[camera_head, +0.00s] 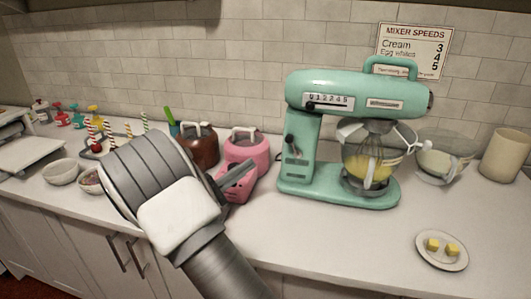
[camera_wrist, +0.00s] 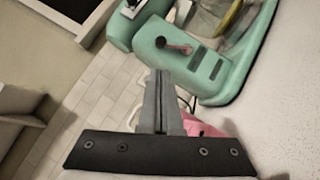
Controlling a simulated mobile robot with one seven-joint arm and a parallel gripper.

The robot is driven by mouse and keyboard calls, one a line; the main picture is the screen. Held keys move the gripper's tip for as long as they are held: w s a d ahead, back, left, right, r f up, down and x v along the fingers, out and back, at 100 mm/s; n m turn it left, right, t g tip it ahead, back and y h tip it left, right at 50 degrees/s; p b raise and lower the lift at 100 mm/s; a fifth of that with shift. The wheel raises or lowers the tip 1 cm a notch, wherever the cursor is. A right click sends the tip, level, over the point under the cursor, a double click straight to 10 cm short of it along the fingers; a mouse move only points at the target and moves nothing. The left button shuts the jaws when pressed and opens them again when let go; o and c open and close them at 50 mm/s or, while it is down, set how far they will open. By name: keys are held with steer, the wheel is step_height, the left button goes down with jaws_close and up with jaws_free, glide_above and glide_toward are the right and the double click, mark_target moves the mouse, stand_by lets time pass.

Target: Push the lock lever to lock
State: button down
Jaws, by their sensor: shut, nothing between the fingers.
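The teal stand mixer (camera_head: 345,90) stands on the counter right of my gripper, with its bowl and whisk under the head. The lock lever (camera_head: 292,147) is a small dark lever on the left side of its column. In the wrist view the lever (camera_wrist: 178,46) has a dark knob and a reddish shaft, on a teal panel with two dark slots. My gripper (camera_head: 246,168) is shut and empty, left of the column, its tips apart from the lever. In the wrist view the closed fingers (camera_wrist: 159,76) point toward the panel, with the lever just beyond their tips.
A plate with yellow cubes (camera_head: 425,262) lies at front right. Counter in front of the mixer is clear.

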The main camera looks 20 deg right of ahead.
glide_toward(291, 137)
steer(key=w+d, duration=0.4)
steer(key=d, duration=0.1)
steer(key=shift+r, duration=0.2)
steer(key=shift+s+d+r+m+g+y, duration=0.15)
steer(key=shift+r+m+g+y, duration=0.15)
steer(key=shift+m+g, duration=0.3)
steer(key=m+y+b, duration=0.1)
steer(key=s+d+r+m+y+b, duration=0.1)
steer(key=m, duration=0.1)
steer(key=d+r+m+g+y+b, duration=0.1)
steer(key=shift+s+d+r+m+y, duration=0.1)
steer(key=shift+s+m+y, duration=0.2)
steer(key=shift+m, duration=0.1)
steer(key=shift+w, duration=0.15)
stand_by(0.3)
